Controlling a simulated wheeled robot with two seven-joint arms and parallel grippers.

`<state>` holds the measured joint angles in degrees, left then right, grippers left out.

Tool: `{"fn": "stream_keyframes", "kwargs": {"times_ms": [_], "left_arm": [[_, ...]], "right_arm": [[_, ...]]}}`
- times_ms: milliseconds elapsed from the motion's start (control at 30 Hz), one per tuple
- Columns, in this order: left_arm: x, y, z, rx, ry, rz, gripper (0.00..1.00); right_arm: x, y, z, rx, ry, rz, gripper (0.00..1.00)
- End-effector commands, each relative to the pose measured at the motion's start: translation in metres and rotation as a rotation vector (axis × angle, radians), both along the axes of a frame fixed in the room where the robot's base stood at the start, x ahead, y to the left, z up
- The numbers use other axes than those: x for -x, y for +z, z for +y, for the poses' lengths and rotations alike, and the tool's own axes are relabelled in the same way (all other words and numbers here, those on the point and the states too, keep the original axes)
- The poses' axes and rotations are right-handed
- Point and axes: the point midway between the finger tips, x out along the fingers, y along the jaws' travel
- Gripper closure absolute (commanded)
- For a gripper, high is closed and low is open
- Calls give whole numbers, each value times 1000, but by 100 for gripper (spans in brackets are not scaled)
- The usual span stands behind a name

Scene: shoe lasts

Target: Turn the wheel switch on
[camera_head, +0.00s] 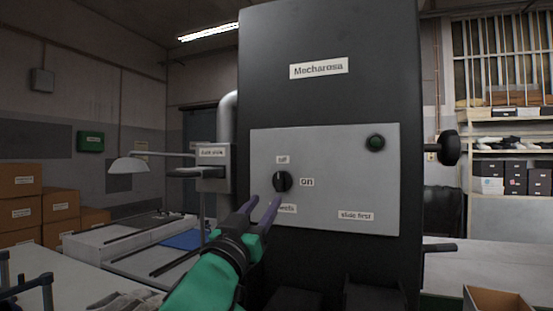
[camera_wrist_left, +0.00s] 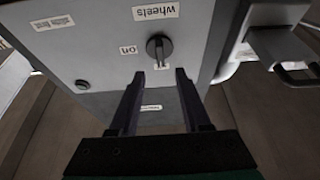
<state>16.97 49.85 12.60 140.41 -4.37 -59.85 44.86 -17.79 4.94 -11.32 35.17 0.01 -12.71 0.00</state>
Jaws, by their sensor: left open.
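The wheel switch (camera_head: 283,181) is a black round knob with a raised grip on the light grey panel (camera_head: 340,150) of the dark machine. A label reading "off" is above it, "on" is to its right, and a partly covered "wheels" label is below. The knob (camera_wrist_left: 159,48) also shows in the left wrist view, its grip pointing to the partly hidden "off" label. My left gripper (camera_head: 264,202) is open and empty, just below and left of the knob. In the left wrist view its fingertips (camera_wrist_left: 160,74) stand apart, short of the knob.
A green round button (camera_head: 376,142) sits at the panel's upper right. A grey box with a lever (camera_head: 213,167) stands left of the machine. A black knob (camera_head: 447,148) juts out on its right side. Cardboard boxes (camera_head: 27,207) are at the left.

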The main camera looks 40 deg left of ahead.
Motion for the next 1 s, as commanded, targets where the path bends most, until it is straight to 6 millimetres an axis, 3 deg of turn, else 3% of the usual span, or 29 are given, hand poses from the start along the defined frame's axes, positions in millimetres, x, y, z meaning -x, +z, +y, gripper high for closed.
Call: {"fn": "stream_keyframes", "kwargs": {"times_ms": [33,100,300,633,667,767,1000], "left_arm": [[-12,14,6,-2,4,1,52],[-29,21,11,-2,5,-1,52],[-63,33,23,-2,3,-2,52],[-71,31,25,-2,0,-3,52],[-71,31,25,-2,0,-3,60],[-71,31,25,-2,2,-2,98],[-71,31,25,-4,2,-2,100]], "right_arm": [[-6,13,0,-1,0,-10,40],[-13,23,1,-3,0,-21,40],[-16,42,3,-5,0,-27,40],[-12,41,10,-15,-1,-20,40],[-12,41,10,-15,0,-20,40],[-11,41,10,-14,0,-18,40],[-10,41,8,-12,1,-17,40]]}}
